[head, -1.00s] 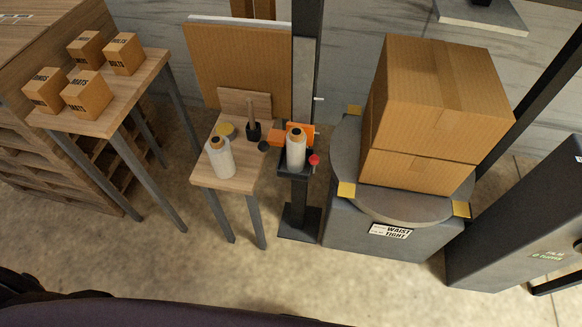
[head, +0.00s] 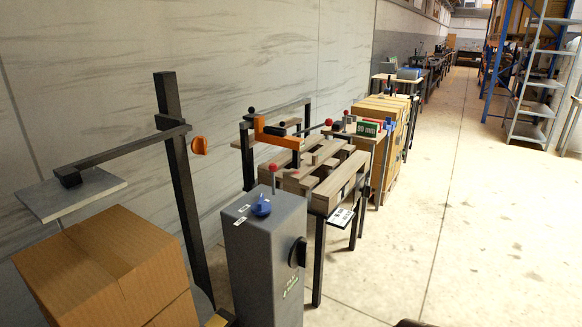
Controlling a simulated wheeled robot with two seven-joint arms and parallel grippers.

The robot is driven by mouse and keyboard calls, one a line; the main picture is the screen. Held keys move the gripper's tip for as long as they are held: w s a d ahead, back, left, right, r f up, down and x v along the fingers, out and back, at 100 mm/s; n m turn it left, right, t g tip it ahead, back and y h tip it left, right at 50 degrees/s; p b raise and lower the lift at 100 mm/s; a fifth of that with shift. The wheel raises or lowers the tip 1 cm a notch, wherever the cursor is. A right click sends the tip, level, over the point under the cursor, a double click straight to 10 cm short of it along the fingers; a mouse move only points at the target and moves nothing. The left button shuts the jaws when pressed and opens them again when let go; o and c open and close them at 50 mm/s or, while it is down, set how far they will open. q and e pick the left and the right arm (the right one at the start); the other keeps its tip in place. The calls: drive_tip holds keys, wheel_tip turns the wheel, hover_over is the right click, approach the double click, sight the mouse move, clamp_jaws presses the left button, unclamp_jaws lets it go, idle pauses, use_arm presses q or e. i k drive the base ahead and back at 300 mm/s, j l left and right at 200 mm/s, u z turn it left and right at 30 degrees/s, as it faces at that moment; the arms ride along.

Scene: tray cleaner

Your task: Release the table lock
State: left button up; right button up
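No part is clearly marked as the table lock. A table (head: 318,205) with slatted wooden boards on top stands right of centre, behind a grey cabinet. An orange bracket (head: 270,133) with a dark arm is at its far left corner. A lever with a red ball (head: 328,122) is behind the boards. The grey cabinet (head: 265,255) has a red-tipped lever (head: 274,178) and a blue knob (head: 262,206) on top, and a black round knob (head: 298,252) on its side. Neither of my grippers is in view.
A large cardboard box (head: 105,265) is at the lower left, under a grey plate (head: 75,194) on a black post's arm. Open floor (head: 430,200) lies to the right, with metal shelving (head: 545,85) beyond.

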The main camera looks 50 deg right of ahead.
sight(272, 167)
drive_tip(key=z, duration=1.6)
drive_tip(key=i+l+u, duration=0.15)
drive_tip(key=u, duration=0.25)
drive_tip(key=i+l+u, duration=0.1)
drive_tip(key=u, duration=0.3)
drive_tip(key=l+u, duration=0.35)
drive_tip(key=i+l+u, duration=0.2)
drive_tip(key=l, duration=0.7)
drive_tip(key=i+l+u, duration=0.2)
drive_tip(key=l, duration=0.7)
drive_tip(key=l+u, duration=0.2)
drive_tip(key=l, duration=1.95)
